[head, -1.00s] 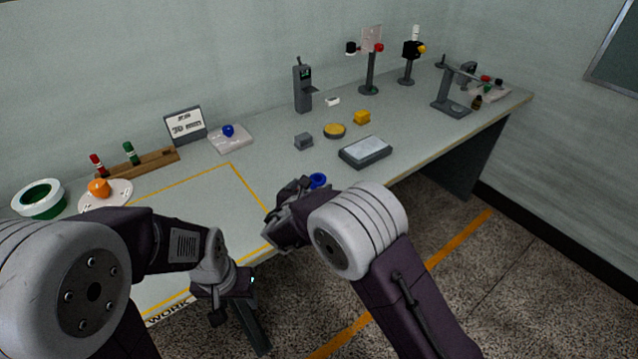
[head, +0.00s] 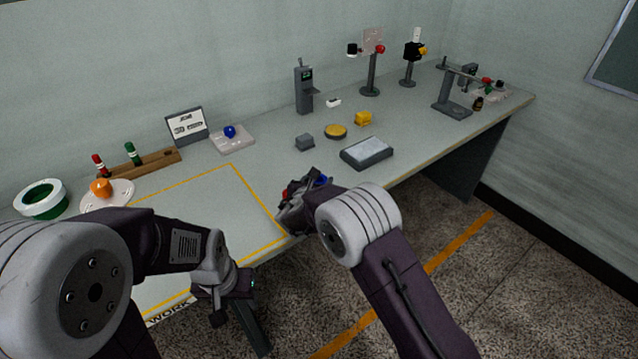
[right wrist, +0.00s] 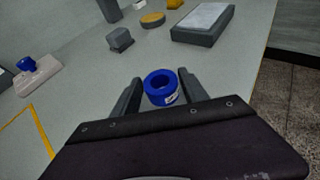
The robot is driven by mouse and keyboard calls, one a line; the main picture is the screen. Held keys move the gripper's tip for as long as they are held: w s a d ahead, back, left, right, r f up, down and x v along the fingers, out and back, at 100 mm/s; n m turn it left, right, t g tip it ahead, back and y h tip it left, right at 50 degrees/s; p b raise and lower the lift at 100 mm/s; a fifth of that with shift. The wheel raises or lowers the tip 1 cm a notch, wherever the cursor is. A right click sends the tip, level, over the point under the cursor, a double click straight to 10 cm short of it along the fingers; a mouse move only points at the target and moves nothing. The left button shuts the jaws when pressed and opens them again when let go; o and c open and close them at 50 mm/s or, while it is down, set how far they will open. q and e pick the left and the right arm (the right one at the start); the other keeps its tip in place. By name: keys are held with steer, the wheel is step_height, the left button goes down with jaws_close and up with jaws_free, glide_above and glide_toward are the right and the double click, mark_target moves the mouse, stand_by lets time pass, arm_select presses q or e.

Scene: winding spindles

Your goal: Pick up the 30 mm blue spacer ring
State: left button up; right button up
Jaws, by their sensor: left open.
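The blue spacer ring (right wrist: 161,88) lies on the table with its hole facing up and a small white label on its side. My right gripper (right wrist: 159,82) has its fingers apart, one on each side of the ring; I cannot see clear contact. In the head view my right gripper (head: 293,203) is over the table's front part, and only a bit of the blue ring (head: 322,181) shows behind it. My left gripper (head: 232,295) is open and empty at the table's front edge, left of the right one.
A grey scale-like block (head: 367,152), a small grey block (head: 304,142), a yellow disc (head: 336,131) and a yellow block (head: 363,118) stand beyond the ring. A blue knobbed piece (head: 230,131) sits on a pale tray (head: 245,143). The yellow-outlined area (head: 190,215) is mostly clear.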

step_height(320, 180, up, 5)
steer(key=shift+d+f+p, duration=0.1)
steer(key=shift+f+p, duration=0.05)
steer(key=shift+p, duration=0.3)
steer(key=s+d+r+b, duration=0.1)
steer(key=s+d+r, duration=0.4)
steer(key=d, duration=0.5)
steer(key=shift+s+r, duration=0.35)
steer(key=shift+r, duration=0.3)
